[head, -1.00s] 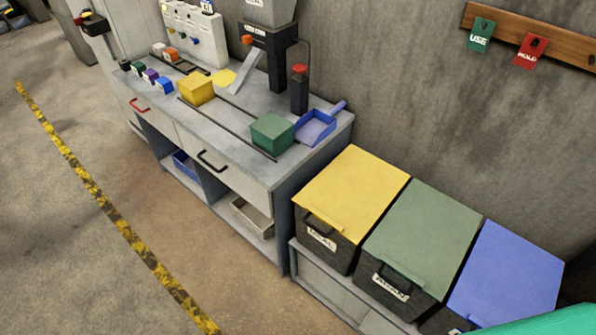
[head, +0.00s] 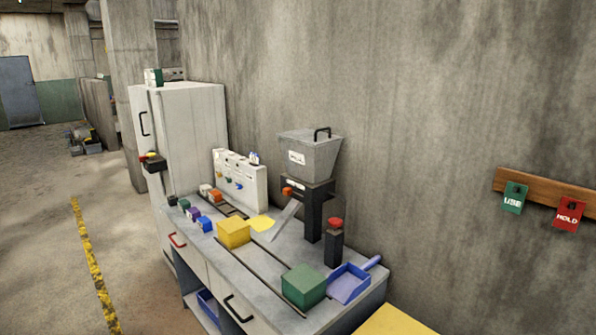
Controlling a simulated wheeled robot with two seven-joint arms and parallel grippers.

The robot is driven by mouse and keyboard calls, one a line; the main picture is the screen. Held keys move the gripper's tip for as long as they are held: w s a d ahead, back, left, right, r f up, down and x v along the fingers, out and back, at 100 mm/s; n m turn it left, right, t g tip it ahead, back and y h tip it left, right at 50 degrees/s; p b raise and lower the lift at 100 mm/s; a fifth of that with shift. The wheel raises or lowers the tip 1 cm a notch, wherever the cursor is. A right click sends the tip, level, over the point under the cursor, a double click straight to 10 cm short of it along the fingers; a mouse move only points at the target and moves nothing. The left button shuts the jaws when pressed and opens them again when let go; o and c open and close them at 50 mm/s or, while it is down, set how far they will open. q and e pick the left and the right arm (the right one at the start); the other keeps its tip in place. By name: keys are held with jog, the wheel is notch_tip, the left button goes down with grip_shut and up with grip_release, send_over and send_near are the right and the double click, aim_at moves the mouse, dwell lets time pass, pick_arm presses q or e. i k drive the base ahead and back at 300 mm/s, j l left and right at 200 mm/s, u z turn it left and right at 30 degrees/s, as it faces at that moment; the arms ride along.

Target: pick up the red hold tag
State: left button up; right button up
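The red hold tag (head: 568,214) hangs on a wooden wall rail (head: 540,188) at the right edge of the head view. Its white lettering reads HOLD. A green USE tag (head: 514,197) hangs on the same rail to its left. Neither of my grippers shows in the head view.
A grey workbench (head: 268,262) stands against the wall, with a yellow block (head: 234,233), a green block (head: 303,286), a blue scoop tray (head: 349,284) and a hopper machine (head: 309,155). A yellow bin lid (head: 392,322) shows at the bottom. Open floor lies left.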

aim_at(566, 219)
jog(key=z, duration=1.6)
jog(key=i+j, duration=0.05)
jog(key=j, duration=0.05)
